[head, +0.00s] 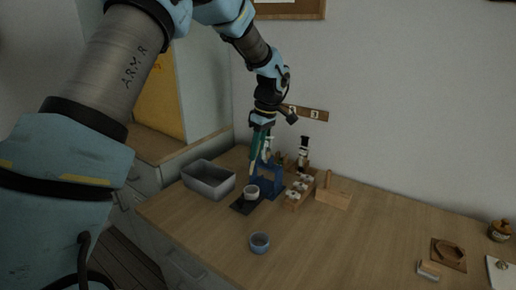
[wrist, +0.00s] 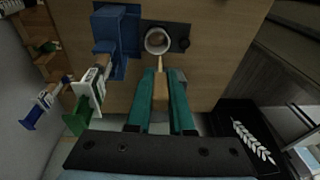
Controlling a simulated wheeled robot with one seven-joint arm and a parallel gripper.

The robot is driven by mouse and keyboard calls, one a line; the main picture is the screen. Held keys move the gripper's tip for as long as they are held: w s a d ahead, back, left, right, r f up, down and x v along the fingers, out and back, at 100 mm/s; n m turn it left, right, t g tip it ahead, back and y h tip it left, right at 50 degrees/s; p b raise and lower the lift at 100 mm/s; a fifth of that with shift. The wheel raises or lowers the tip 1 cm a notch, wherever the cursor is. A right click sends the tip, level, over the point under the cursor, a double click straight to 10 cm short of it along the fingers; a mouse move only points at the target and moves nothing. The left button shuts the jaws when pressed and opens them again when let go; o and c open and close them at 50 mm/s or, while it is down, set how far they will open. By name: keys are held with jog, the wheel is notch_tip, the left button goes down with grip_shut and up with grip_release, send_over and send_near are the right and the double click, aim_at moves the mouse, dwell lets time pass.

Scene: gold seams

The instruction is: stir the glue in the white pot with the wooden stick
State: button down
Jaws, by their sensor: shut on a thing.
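The white pot (head: 251,191) stands upright on a small black plate (head: 240,207). It also shows at the top of the wrist view (wrist: 147,42), with a tan inside. My gripper (head: 257,155) has teal fingers and points down above the pot area in the head view. In the wrist view my gripper (wrist: 160,76) is shut on the wooden stick (wrist: 160,92). The stick's thin end points at the pot's near rim; I cannot tell whether it is inside. The glue's surface is not clear.
A blue stand (head: 270,183) is close beside the pot, with syringe-like tools (wrist: 92,88) near it. A grey bin (head: 208,186) is to the left. A wooden rack (head: 298,192) and box (head: 333,197) are to the right. A blue-grey cup (head: 260,243) stands in front. The table's right middle is clear.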

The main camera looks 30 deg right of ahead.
jog(key=shift+s+d+b+x, duration=0.15)
jog(key=shift+d+b+x, duration=0.1)
jog(key=shift+b+x, duration=0.9)
jog(key=shift+s+d+b+x, duration=0.2)
jog(key=shift+b+x, duration=0.4)
jog(key=shift+x, duration=1)
jog(key=shift+s+d+b+x, duration=0.1)
jog(key=shift+d+b+x, duration=0.15)
jog(key=shift+b+x, duration=0.9)
jog(key=shift+f+p, duration=0.35)
jog(key=shift+f, duration=0.05)
jog(key=shift+w+d, duration=0.1)
